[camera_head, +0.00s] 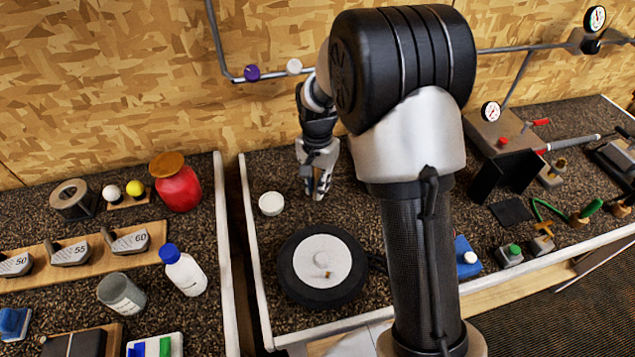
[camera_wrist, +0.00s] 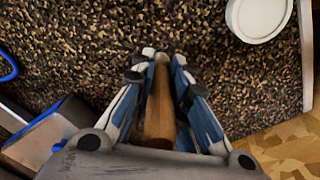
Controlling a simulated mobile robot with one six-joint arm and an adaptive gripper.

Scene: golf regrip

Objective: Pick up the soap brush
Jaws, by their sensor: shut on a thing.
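My gripper (camera_head: 318,188) is over the dark speckled bench, close to the back wall. In the wrist view my gripper (camera_wrist: 163,60) has its fingers on both sides of a brown wooden handle, taken as the soap brush (camera_wrist: 160,105), and is shut on it. The handle runs lengthwise between the fingers. Its bristles cannot be made out. In the head view the brush is too small and hidden to make out between the fingers.
A round white lid (camera_head: 271,203) lies left of my gripper; it also shows in the wrist view (camera_wrist: 258,16). A black round turntable with a white top (camera_head: 335,252) stands nearer the front. A red jar (camera_head: 177,188) and white bottle (camera_head: 186,275) stand on the left bench.

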